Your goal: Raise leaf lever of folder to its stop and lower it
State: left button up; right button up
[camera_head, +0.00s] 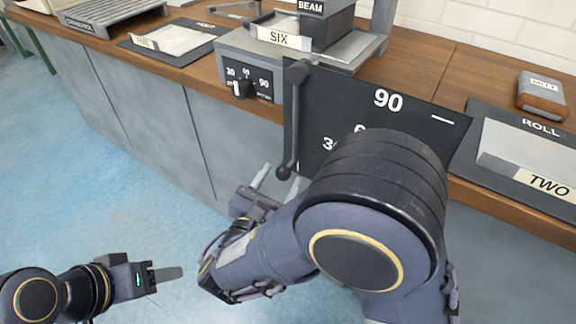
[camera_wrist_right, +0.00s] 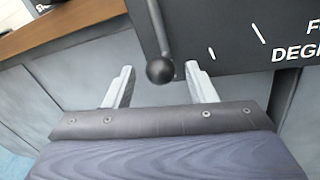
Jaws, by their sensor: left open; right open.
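The leaf lever (camera_head: 293,120) of the folder is a dark rod hanging down beside the black degree panel (camera_head: 415,120), with a round knob (camera_head: 283,173) at its lower end. The knob also shows in the right wrist view (camera_wrist_right: 160,70), just beyond and between the fingertips. My right gripper (camera_head: 277,182) is open below the knob, and its fingers (camera_wrist_right: 160,85) are spread to either side without holding it. My left gripper (camera_head: 167,274) is open and empty over the floor at lower left. My right arm hides the lower part of the panel.
A tray labelled ROLL (camera_head: 490,165) lies to the right, and a dark mat (camera_head: 172,57) to the left. The floor before the bench is clear.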

aim_at(287, 166)
jog(key=shift+b+x, duration=0.35)
jog(key=shift+x, duration=1.75)
grip_shut()
